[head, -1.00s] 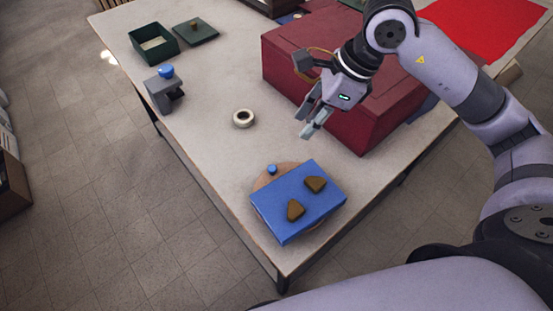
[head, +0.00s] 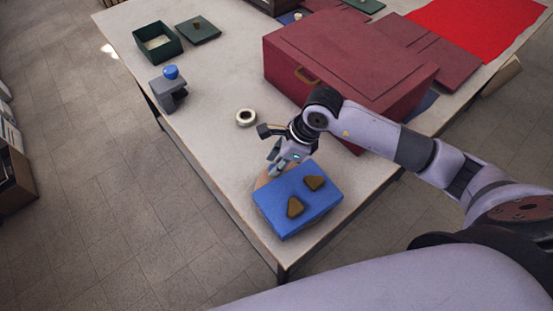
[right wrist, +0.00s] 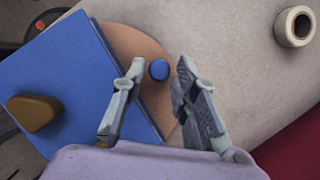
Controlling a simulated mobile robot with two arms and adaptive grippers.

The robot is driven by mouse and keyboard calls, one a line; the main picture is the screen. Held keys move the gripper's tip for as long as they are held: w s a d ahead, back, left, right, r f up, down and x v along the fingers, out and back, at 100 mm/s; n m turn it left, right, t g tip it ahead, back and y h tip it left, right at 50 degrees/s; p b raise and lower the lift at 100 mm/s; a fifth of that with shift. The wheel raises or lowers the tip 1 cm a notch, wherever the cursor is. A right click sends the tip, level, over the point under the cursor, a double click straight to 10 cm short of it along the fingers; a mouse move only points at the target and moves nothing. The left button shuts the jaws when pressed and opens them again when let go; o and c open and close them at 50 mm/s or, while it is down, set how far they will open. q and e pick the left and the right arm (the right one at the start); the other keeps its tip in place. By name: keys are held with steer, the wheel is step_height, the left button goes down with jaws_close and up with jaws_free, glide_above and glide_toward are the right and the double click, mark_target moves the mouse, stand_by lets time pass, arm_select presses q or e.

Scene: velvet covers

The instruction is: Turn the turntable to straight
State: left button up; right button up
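The turntable (right wrist: 136,46) is a round tan disc near the table's front corner, and its edge also shows in the head view (head: 262,181). A blue slab (head: 292,214) lies on it, set at an angle, with two brown wedge-shaped blocks (head: 295,207) (head: 315,183) on top. A small blue knob (right wrist: 159,70) stands on the disc beside the slab. My right gripper (right wrist: 158,82) is open, with its fingers on either side of the knob; I cannot tell whether they touch it. The gripper hides the knob in the head view. My left gripper is not in view.
A roll of tape (head: 246,117) lies behind the turntable. A large dark red box (head: 345,65) stands at the back right. A grey clamp with a blue knob (head: 169,88) and a green open box (head: 157,42) stand at the left. The table between them is clear.

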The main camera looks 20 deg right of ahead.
steer(key=shift+a+f, duration=0.1)
steer(key=shift+f, duration=0.1)
jaws_close()
stand_by(0.3)
stand_by(0.3)
